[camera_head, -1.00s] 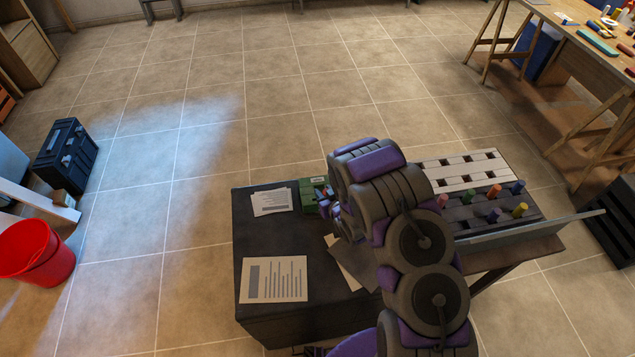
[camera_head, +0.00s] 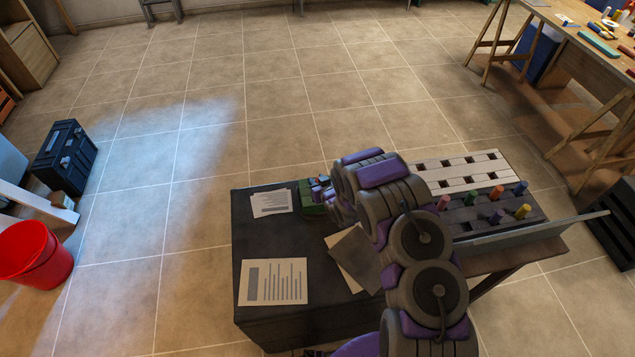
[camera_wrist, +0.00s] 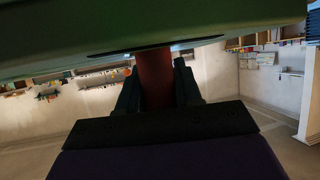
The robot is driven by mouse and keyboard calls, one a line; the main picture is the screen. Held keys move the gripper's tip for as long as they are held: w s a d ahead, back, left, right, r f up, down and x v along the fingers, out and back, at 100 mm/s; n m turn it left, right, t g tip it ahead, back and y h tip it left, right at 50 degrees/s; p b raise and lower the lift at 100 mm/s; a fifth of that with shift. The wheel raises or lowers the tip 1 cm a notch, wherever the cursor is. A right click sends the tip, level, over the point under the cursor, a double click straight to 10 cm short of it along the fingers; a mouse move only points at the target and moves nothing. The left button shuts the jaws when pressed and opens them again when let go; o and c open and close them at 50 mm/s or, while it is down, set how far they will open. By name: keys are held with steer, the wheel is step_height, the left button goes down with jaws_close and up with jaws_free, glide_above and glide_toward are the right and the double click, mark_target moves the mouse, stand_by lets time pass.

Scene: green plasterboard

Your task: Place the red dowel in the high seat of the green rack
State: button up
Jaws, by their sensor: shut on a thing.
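The red dowel (camera_wrist: 156,84) stands between the two dark fingers of my gripper (camera_wrist: 156,71) in the wrist view, and the fingers are shut on it. The green rack (camera_wrist: 130,28) spans the top of that view, and the dowel's far end meets or passes behind its edge; I cannot tell whether it is inside a seat. In the head view, the green rack (camera_head: 309,207) sits at the back of the dark table, partly covered by my purple and grey gripper (camera_head: 320,192). The dowel's tip and the rack's seats are hidden.
The dark table (camera_head: 262,228) carries papers (camera_head: 274,281). To the right stand a white slotted board (camera_head: 460,170) and a dark block (camera_head: 470,222) with several coloured pegs. My arm crosses the table's middle.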

steer(key=shift+f, duration=0.1)
steer(key=o, duration=1)
steer(key=p+v, duration=0.1)
steer(key=v, duration=1.1)
